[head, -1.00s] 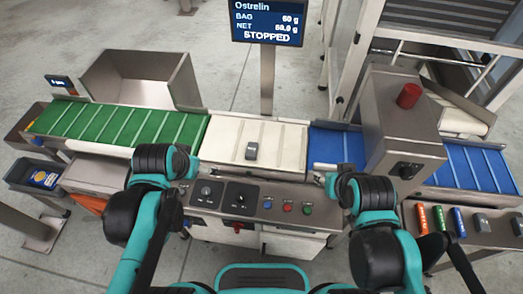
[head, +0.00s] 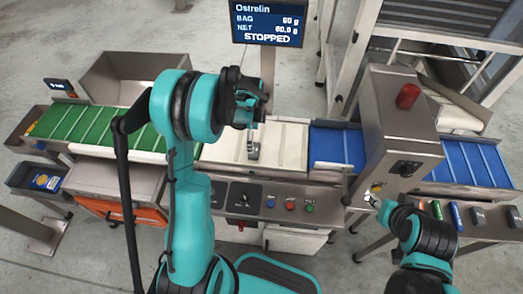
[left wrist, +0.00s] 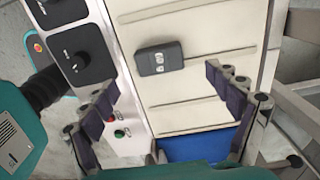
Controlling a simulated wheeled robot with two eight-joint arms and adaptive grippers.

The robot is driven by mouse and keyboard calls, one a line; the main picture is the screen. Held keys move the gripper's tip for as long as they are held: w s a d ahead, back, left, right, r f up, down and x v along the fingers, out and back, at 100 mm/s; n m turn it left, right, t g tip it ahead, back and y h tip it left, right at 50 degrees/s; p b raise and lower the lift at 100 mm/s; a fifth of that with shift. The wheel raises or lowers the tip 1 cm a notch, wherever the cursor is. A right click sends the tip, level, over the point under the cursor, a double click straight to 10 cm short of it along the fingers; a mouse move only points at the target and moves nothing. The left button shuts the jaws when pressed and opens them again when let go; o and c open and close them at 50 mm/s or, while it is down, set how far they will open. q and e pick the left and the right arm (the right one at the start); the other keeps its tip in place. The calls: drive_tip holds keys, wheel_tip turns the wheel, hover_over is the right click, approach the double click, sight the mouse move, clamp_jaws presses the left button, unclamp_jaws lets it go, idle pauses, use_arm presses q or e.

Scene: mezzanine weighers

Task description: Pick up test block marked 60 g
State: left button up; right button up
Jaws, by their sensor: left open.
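The test block (left wrist: 160,58) is a small dark grey block with light markings on its top, too small to read. It lies on the white weighing belt (left wrist: 195,20). In the head view the block (head: 253,154) is partly covered by my left gripper (head: 253,125), which hangs above it. In the left wrist view my left gripper (left wrist: 163,88) is open and empty, with the block beyond and between its fingertips, apart from them. My right gripper (head: 373,194) is low near the front of the metal housing, small in view; its jaws are unclear.
A display (head: 268,22) reads 60 g, STOPPED. A green belt (head: 100,125) lies left, a blue belt (head: 335,147) right. Coloured cylinders and grey blocks sit on the right shelf (head: 490,232). A control panel (head: 330,190) runs along the front.

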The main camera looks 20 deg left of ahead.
use_arm(q)
drive_tip(key=f+b, duration=0.3)
drive_tip(key=f, duration=0.4)
drive_tip(key=shift+d+f, duration=0.1)
drive_tip(key=shift+d, duration=0.1)
drive_tip(key=c, duration=1.4)
drive_tip(key=shift+o, duration=0.2)
